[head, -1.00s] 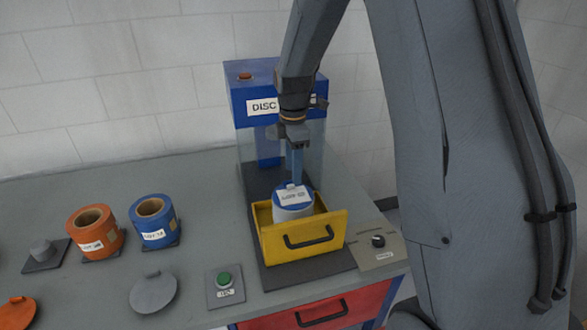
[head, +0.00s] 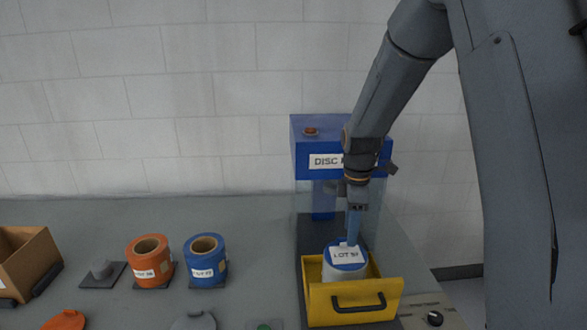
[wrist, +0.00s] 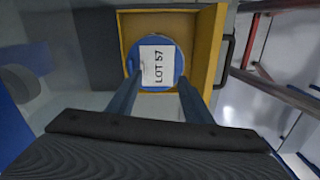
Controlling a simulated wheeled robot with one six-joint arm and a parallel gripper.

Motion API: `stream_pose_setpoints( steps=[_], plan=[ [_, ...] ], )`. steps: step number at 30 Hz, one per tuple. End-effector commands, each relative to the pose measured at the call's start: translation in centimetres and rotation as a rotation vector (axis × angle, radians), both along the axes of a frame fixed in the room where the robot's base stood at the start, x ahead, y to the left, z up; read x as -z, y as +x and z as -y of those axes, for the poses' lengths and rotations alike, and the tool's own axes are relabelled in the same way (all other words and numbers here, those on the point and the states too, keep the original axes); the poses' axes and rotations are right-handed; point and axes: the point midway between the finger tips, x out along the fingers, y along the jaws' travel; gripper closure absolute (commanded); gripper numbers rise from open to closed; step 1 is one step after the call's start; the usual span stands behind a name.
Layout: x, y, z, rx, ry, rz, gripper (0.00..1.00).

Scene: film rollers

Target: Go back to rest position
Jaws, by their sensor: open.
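My gripper (head: 352,238) points down over the yellow drawer (head: 352,311) of the blue disc machine (head: 305,160). A pale roller with a blue, labelled lid (head: 347,258) stands upright in the drawer. In the wrist view, my two fingers are apart, with their tips (wrist: 158,82) at either side of the blue lid (wrist: 152,82), whose label reads LOT 57. I cannot tell whether the tips touch the lid. The yellow drawer also shows in the wrist view (wrist: 206,50), with its black handle at the right.
An orange roller (head: 150,262) and a blue roller (head: 206,262) stand on dark bases to the left. A cardboard-coloured box (head: 30,265) is at the far left. A dial (head: 434,318) is right of the drawer. The back of the counter is clear.

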Motion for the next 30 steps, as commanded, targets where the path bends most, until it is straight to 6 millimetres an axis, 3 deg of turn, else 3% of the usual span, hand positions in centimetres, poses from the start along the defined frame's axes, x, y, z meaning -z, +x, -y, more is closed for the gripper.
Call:
stream_pose_setpoints(
  steps=[12, 18, 24, 30],
  plan=[
    [4.0, -12.1, -0.2, 0.923, 0.047, 0.069, 0.54],
    [5.8, -16.6, -0.3, 1.260, 0.081, 0.088, 0.54],
    [6.6, -18.6, -0.3, 1.408, 0.098, 0.093, 0.54],
    [6.6, -18.8, -0.3, 1.421, 0.098, 0.093, 0.54]
  ],
)
